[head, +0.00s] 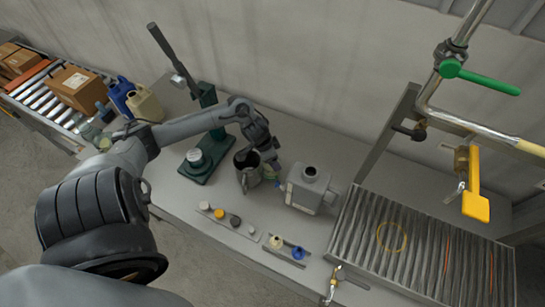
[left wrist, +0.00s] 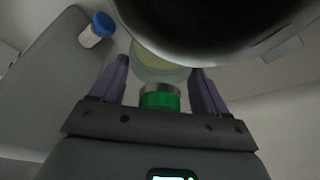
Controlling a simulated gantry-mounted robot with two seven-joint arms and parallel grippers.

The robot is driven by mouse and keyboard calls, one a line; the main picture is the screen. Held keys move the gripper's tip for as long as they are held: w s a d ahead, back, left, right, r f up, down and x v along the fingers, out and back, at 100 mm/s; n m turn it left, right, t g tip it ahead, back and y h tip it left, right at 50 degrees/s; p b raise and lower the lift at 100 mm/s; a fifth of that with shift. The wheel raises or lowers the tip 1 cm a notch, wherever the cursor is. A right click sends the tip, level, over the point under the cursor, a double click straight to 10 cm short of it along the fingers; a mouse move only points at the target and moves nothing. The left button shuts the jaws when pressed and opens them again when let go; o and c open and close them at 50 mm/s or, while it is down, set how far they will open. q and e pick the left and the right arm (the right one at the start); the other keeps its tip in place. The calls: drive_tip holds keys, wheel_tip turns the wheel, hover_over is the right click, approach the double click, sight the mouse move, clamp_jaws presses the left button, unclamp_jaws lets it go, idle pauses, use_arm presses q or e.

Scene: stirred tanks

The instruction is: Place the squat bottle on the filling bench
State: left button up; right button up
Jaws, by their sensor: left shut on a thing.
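My left gripper (left wrist: 158,85) is shut on a small, squat-looking bottle (left wrist: 160,68) with pale yellow contents and a green band or cap near the palm. In the head view my left gripper (head: 270,168) is above the grey bench, between a dark jug and a grey square container. The held bottle is mostly hidden there, with only a small yellow-green bit showing. A slatted metal bench top (head: 365,225) with a yellow ring (head: 392,237) on it is at the right, under pipes; it looks like the filling bench. My right gripper is not in view.
The dark jug (head: 247,178) and grey container (head: 308,192) stand close to the gripper. A green stand (head: 203,160) is behind left. Small caps and a blue-capped vial (head: 298,253) lie in front. A yellow lever (head: 472,190) and green-handled valve (head: 480,78) hang above the slats.

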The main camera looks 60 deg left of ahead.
sight(263, 162)
use_arm(q)
drive_tip(key=o, duration=1.8)
drive_tip(key=shift+f, duration=0.15)
drive_tip(key=p+v, duration=0.2)
drive_tip(key=v, duration=1)
drive_tip(key=shift+a+r, duration=0.1)
drive_tip(key=shift+r, duration=0.1)
